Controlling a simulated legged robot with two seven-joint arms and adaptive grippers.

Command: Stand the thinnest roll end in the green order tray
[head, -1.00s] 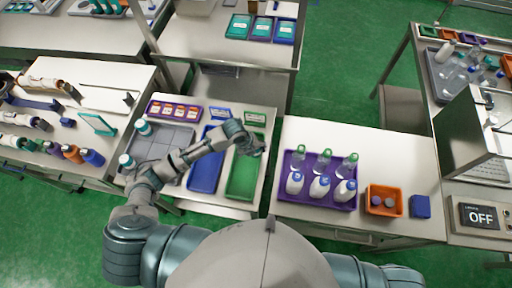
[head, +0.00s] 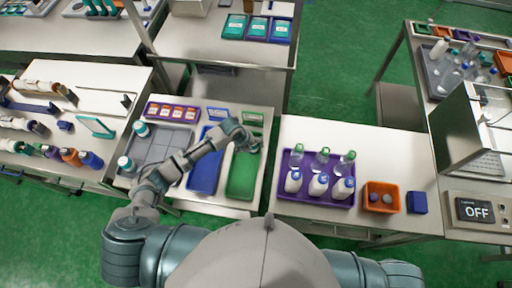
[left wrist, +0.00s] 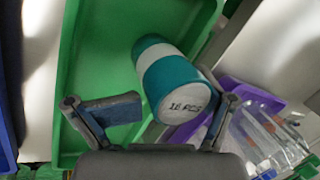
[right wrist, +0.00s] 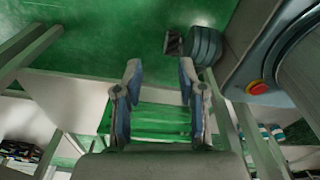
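The green order tray (head: 242,180) lies on the table left of centre in the head view. My left gripper (head: 252,146) is over its far part. In the left wrist view, a teal roll (left wrist: 168,78) with a white band and an end marked "16 PCS" is over the green tray floor (left wrist: 100,60). It lies between the spread fingers of my left gripper (left wrist: 172,112), close to the right finger and apart from the left one. Whether its far end touches the tray is unclear. Two teal-and-white rolls (head: 142,128) (head: 125,163) are at the grey tray. My right gripper (right wrist: 158,90) is open and empty.
A blue tray (head: 205,175) lies left of the green one, beside the grey sectioned tray (head: 165,150). A purple tray of bottles (head: 312,198), an orange bin (head: 381,208) and a blue box (head: 417,203) stand on the right table. That table's back is clear.

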